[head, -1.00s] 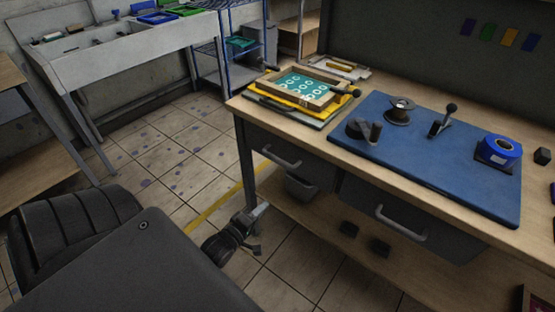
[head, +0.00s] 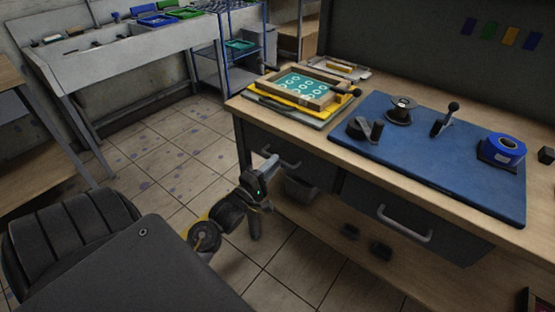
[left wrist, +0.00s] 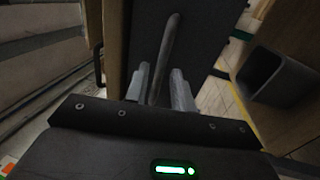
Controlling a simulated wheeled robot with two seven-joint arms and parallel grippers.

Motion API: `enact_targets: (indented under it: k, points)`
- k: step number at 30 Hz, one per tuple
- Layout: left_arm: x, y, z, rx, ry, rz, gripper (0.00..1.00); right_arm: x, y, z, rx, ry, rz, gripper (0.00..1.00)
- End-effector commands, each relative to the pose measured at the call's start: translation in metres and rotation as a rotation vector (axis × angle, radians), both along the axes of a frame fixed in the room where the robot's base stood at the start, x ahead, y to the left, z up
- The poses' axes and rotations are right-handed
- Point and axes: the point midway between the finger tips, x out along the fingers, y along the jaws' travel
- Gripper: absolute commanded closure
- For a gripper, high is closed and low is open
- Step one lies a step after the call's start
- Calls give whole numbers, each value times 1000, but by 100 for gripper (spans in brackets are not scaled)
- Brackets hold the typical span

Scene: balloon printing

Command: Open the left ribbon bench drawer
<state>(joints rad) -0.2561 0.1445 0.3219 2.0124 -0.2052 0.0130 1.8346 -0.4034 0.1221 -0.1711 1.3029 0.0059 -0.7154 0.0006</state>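The left ribbon bench drawer (head: 318,169) is a dark grey front under the bench top and looks shut. Its curved bar handle (head: 285,159) is partly behind my left gripper (head: 267,167). In the left wrist view the handle (left wrist: 168,45) runs up and down, with its lower end between the two fingers of my left gripper (left wrist: 160,88). The fingers stand apart on either side of the bar, and a gap shows. My right gripper is out of view.
A second drawer (head: 375,210) with a pale handle sits to the right. The bench top holds a blue mat (head: 450,185) and a framed screen (head: 305,88). Tiled floor is clear on the left.

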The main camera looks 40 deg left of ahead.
Motion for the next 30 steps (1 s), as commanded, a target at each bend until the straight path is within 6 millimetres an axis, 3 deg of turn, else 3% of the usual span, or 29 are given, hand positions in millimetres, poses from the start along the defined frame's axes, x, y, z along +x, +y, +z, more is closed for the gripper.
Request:
enact_targets:
  k: [6,17,23,30]
  points:
    - [23,1,5,1,0,1,75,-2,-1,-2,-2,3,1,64]
    - [27,1,5,2,1,1,75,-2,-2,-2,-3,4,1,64]
    - [27,1,5,1,1,1,100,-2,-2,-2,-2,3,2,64]
    - [27,1,5,1,1,1,100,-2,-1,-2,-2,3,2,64]
